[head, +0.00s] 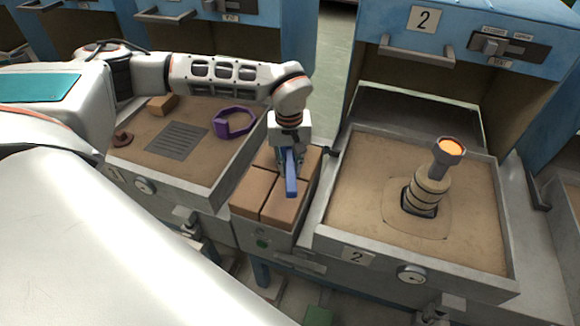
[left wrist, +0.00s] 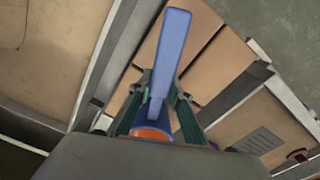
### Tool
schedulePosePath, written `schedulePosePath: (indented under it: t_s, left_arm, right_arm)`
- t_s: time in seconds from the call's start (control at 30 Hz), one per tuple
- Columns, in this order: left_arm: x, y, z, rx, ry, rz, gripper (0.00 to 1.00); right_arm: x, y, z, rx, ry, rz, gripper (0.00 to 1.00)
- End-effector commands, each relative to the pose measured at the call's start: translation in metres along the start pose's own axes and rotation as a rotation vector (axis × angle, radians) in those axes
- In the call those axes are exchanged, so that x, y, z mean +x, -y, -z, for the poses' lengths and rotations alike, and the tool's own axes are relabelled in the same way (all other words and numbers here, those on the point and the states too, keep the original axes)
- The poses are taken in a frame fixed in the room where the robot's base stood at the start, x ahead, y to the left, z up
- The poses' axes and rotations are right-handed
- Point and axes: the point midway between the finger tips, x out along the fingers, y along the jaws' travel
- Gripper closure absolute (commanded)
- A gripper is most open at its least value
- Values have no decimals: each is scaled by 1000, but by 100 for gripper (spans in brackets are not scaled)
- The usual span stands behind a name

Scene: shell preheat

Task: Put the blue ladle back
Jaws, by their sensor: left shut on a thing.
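The blue ladle (head: 291,184) is in my left gripper (head: 288,156), over the tan brick-like blocks between the two sand-coloured beds. In the left wrist view, the long blue handle of the ladle (left wrist: 172,45) runs away from my left gripper (left wrist: 158,92), whose dark fingers close on either side of it. An orange patch shows near the blue part closest to the wrist; I cannot tell whether it is inside the ladle. Whether the ladle touches the blocks is unclear. My right gripper is not in view.
The tan blocks (head: 252,187) fill a grey stand. The right bed (head: 350,205), marked 2, holds an upright banded piece (head: 430,188) with a glowing orange top. The left bed holds a purple ring-shaped object (head: 233,123), a dark grate (head: 176,140) and a small block (head: 162,106).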

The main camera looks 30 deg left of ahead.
Motion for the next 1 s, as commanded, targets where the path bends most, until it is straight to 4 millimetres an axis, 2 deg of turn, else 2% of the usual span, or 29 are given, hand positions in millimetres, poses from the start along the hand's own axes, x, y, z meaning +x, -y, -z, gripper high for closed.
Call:
schedulePosePath:
  t_s: [0.07,0.1,0.13,0.17,0.57,0.67,1.0]
  left_arm:
    - [2,0,0,0,-1,0,100]
    - [2,0,0,0,1,1,74]
    - [2,0,0,0,1,1,66]
    - [2,0,0,0,1,1,65]
    - [-3,0,0,0,-1,-1,65]
    - [-15,-1,1,0,-3,-2,65]
    - [-84,0,1,-1,-3,-2,65]
  right_arm:
    - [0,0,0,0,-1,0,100]
    - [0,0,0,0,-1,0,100]
    - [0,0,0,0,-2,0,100]
    - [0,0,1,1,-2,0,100]
    - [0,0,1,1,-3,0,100]
    - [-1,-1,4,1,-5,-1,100]
    - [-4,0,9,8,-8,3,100]
